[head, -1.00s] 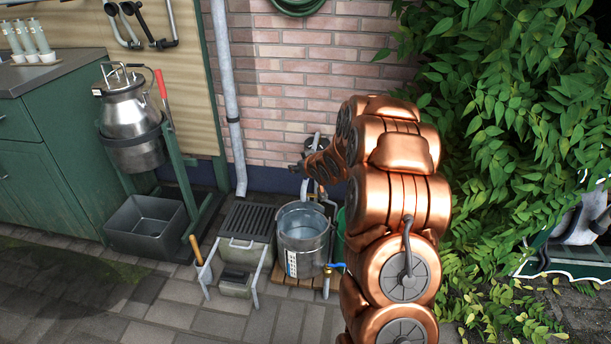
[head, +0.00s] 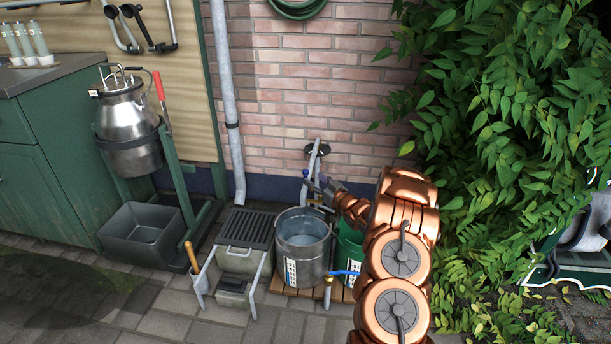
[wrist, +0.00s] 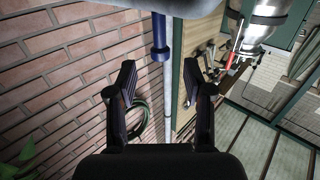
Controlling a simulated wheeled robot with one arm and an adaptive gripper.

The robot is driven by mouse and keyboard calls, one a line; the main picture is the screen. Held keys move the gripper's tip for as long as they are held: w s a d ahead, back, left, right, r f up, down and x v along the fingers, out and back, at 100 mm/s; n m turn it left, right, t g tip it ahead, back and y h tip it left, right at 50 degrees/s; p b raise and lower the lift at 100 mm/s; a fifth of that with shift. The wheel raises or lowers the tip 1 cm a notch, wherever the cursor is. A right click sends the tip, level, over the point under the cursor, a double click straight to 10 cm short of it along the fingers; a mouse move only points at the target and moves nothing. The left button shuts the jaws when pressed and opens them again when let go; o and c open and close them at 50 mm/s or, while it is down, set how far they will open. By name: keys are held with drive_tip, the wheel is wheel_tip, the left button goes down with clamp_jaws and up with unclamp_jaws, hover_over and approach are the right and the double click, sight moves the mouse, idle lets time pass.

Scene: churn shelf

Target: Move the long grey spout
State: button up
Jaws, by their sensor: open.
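The long grey spout (head: 313,163) shows in the head view as a slim grey pipe at the wall, above and behind the steel bucket (head: 303,266). Its lower end is partly hidden around my gripper. My gripper (head: 318,184) is just right of it, open; I cannot tell whether they touch. In the wrist view the two dark fingers (wrist: 160,95) are spread with nothing held between them. A close grey piece (wrist: 165,6) with a blue stem below it crosses the top edge of the wrist view; it may be part of the spout or tap.
A green bucket (head: 351,246) stands right of the steel one, partly behind my arm. A grey slatted stand (head: 246,228) is left of the buckets. A downpipe (head: 228,110) runs up the brick wall. Leafy plants (head: 500,150) fill the right side.

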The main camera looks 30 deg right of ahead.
sight(306, 170)
drive_tip(key=shift+w+a+b, duration=0.15)
drive_tip(key=shift+w+b, duration=0.2)
drive_tip(key=shift+w, duration=1.25)
drive_tip(key=shift+w+a+b, duration=0.15)
drive_tip(key=shift+w+b, duration=0.2)
drive_tip(key=shift+w, duration=1.25)
drive_tip(key=shift+c, duration=0.2)
clamp_jaws()
